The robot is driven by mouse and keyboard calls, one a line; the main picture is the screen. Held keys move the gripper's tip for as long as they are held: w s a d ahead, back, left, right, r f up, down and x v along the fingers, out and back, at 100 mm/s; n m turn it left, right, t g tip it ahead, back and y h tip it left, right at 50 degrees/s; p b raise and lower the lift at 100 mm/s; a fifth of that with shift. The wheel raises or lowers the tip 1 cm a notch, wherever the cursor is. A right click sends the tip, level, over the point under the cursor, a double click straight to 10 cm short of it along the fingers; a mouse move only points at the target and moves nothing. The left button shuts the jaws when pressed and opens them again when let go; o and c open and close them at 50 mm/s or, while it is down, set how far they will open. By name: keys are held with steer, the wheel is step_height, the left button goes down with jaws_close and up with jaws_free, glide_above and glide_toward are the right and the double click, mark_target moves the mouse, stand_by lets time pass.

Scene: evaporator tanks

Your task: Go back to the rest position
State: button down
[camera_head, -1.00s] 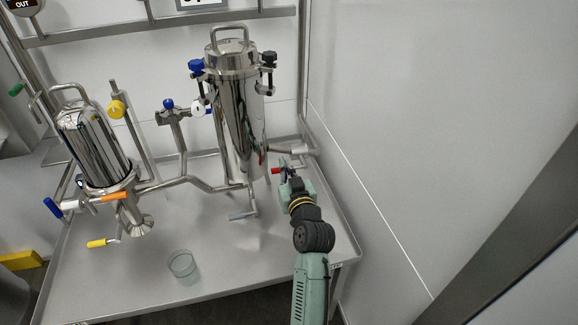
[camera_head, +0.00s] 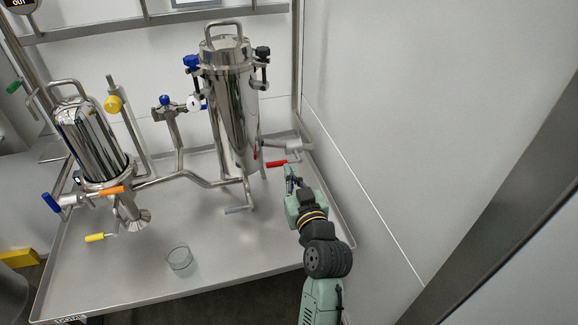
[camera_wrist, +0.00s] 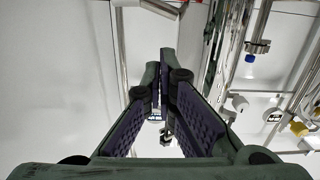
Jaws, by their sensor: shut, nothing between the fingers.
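My gripper (camera_head: 289,174) is at the right side of the steel table in the head view, just in front of the red valve handle (camera_head: 276,164) and apart from it. In the wrist view my gripper (camera_wrist: 165,75) has its fingers together at the tips with nothing between them. The tall steel tank (camera_head: 233,110) stands behind and to the left of my gripper. Its polished wall (camera_wrist: 222,40) also shows in the wrist view.
A smaller tank (camera_head: 90,140) stands at the left, with orange (camera_head: 111,190) and yellow (camera_head: 95,237) handles. A glass beaker (camera_head: 179,258) stands on the table (camera_head: 235,265). A grey lever (camera_head: 238,210) is below the tall tank. A white wall (camera_head: 400,110) bounds the right side.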

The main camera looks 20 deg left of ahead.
steer(key=shift+s+d, duration=0.15)
steer(key=shift+s, duration=0.05)
